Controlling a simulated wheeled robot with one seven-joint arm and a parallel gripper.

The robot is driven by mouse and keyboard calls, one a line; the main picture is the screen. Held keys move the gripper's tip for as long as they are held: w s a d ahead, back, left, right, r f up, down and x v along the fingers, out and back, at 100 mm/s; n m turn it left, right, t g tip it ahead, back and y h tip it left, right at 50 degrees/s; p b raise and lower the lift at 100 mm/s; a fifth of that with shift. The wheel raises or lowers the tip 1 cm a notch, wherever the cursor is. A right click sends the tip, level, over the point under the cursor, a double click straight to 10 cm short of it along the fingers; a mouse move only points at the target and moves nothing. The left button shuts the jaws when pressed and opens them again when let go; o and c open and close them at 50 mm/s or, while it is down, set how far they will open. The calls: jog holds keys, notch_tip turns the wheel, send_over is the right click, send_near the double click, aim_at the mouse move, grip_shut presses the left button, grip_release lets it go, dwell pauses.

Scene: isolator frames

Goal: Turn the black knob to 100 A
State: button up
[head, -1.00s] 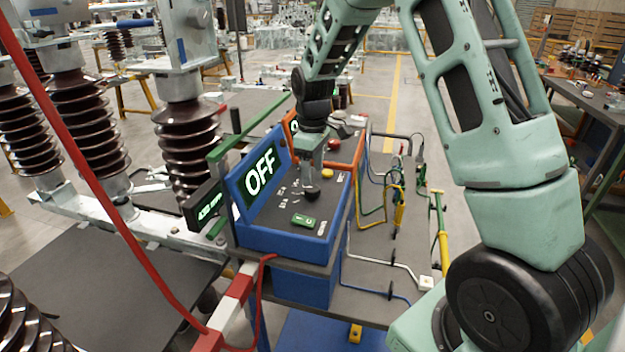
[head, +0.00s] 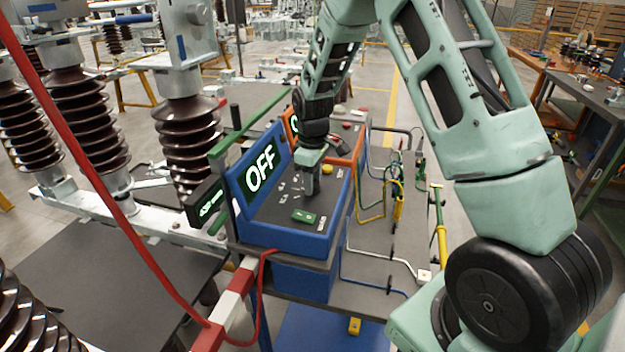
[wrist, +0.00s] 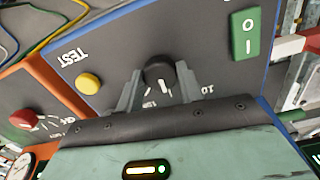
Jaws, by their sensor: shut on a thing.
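The black knob (wrist: 158,72) is round, with a white pointer line, and sits on the dark panel of a blue-framed box. In the wrist view its pointer is toward the gripper side, among white scale marks partly hidden by my gripper. A "10" shows right of the knob; I cannot read a 100 A mark. My gripper (wrist: 159,78) has one finger on each side of the knob and is shut on it. In the head view my gripper (head: 309,190) reaches down to the panel and hides the knob. The blue box's screen (head: 261,168) reads OFF.
A green rocker switch (wrist: 245,35) and a yellow TEST button (wrist: 89,83) flank the knob. An orange-framed box with a red knob (wrist: 23,119) adjoins. A small black display (head: 207,204) stands left of the screen. Cables run along the bench at right.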

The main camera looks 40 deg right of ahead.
jog(key=shift+m, duration=0.3)
jog(key=m, duration=0.4)
jog(key=shift+b, duration=0.35)
jog(key=shift+m, duration=2.2)
jog(key=shift+w, duration=0.1)
jog(key=o, duration=1)
jog(key=shift+r, duration=0.1)
notch_tip(320, 180, up, 17)
jog(key=b, duration=0.3)
jog(key=shift+r+b, duration=0.15)
jog(key=shift+b, duration=0.15)
